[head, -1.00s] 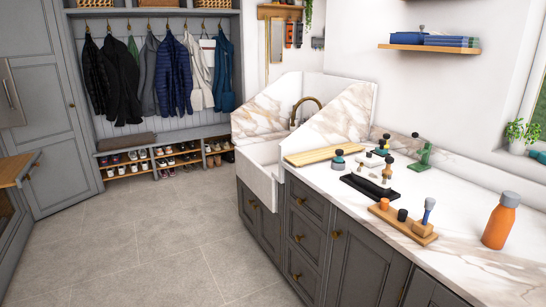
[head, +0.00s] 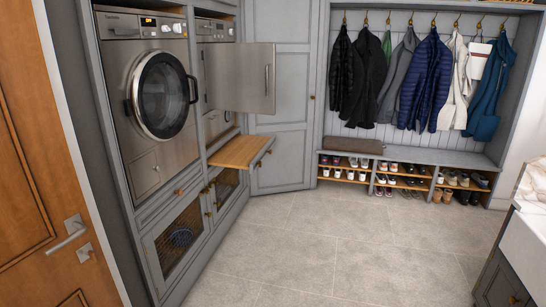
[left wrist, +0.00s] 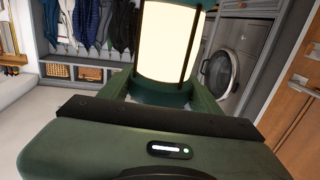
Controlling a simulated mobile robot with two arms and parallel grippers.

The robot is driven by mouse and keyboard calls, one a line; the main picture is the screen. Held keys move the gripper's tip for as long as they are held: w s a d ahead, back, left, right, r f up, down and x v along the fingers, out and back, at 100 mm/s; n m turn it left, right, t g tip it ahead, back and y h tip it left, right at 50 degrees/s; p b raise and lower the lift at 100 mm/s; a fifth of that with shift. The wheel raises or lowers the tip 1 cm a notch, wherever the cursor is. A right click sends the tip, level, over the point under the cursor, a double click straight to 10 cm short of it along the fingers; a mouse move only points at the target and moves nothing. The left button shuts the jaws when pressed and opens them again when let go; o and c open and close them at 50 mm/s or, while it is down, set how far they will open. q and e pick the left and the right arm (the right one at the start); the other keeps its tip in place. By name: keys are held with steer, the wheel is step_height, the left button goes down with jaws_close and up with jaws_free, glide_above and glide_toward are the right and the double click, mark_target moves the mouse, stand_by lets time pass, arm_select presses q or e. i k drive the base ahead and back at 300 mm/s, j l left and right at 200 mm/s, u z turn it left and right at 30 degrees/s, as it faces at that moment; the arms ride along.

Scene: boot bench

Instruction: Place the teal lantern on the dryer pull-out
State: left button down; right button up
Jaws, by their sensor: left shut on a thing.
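The teal lantern (left wrist: 168,42) fills the upper middle of the left wrist view, with a glowing cream panel and a dark teal base. My left gripper (left wrist: 162,92) is shut on it, with a green finger on either side of its lower part. The lantern's top is cut off by the frame. The dryer pull-out (head: 240,152) is a wooden board extended below the farther machine (head: 218,75) in the head view. Its top looks bare. Neither gripper shows in the head view, and my right gripper is in no view.
A steel door (head: 250,78) stands open above the pull-out. A nearer front-loading machine (head: 150,95) is left of it, with mesh-front cabinets (head: 182,238) below. A wooden door (head: 45,170) is at far left. The tiled floor (head: 300,250) is clear. A shoe bench (head: 425,152) stands at the back.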

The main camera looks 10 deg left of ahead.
mark_target(231, 150)
steer(key=i+u, duration=0.3)
steer(key=i, duration=1.6)
steer(key=i+z, duration=0.1)
steer(key=i, duration=0.5)
steer(key=i+j+z, duration=0.1)
steer(key=i, duration=0.5)
steer(key=i+j+z, duration=0.1)
steer(key=i, duration=0.5)
steer(key=i+j, duration=0.25)
steer(key=i, duration=0.3)
steer(key=l+z, duration=0.05)
